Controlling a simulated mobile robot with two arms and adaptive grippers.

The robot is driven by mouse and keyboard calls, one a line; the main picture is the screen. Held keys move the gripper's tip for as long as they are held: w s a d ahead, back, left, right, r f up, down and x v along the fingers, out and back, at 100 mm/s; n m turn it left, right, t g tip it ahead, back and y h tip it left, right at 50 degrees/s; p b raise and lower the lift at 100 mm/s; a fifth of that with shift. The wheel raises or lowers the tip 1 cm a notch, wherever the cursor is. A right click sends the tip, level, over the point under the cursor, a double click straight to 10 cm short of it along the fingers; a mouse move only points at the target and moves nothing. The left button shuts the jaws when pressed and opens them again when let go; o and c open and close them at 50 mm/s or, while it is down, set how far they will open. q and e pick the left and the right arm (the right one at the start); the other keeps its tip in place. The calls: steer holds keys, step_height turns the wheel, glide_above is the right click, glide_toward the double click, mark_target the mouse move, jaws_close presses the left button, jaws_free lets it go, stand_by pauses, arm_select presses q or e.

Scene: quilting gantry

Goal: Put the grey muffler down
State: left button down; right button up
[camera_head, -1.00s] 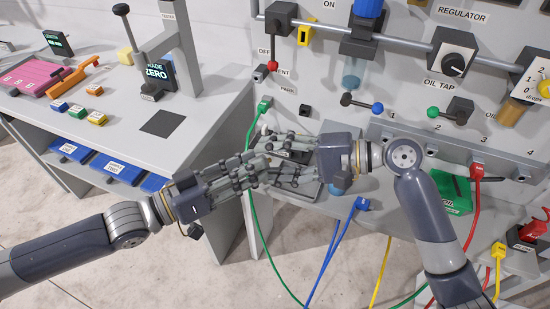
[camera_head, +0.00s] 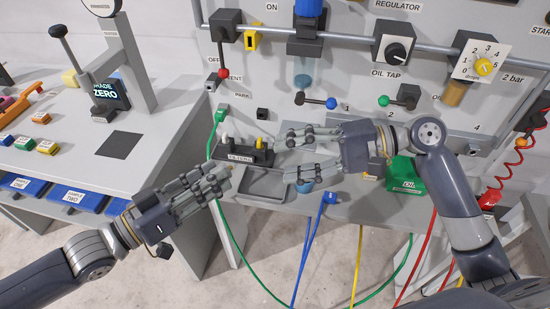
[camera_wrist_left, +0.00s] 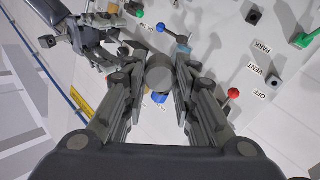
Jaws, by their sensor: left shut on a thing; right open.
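The grey muffler (camera_wrist_left: 160,72) shows in the left wrist view as a short grey cylinder between the fingertips of my left gripper (camera_wrist_left: 158,85). In the head view my left gripper (camera_head: 212,183) is over the gap between the two benches, left of a shallow grey tray (camera_head: 258,191). There the muffler cannot be told apart from the grey fingers. My right gripper (camera_head: 290,152) is open and points left, above the tray's right side, beside the black filters block (camera_head: 232,154).
A green oil box (camera_head: 408,178) stands right of my right gripper. A blue connector (camera_head: 327,198) and several coloured hoses hang at the front bench edge. The left bench has a dark square pad (camera_head: 120,145) with bare surface around it. The tray floor looks empty.

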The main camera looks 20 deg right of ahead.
arm_select(q)
steer(key=shift+a+r+m+g+h, duration=0.1)
steer(key=shift+m+g+h, duration=0.2)
steer(key=shift+g, duration=0.3)
steer(key=shift+a, duration=0.1)
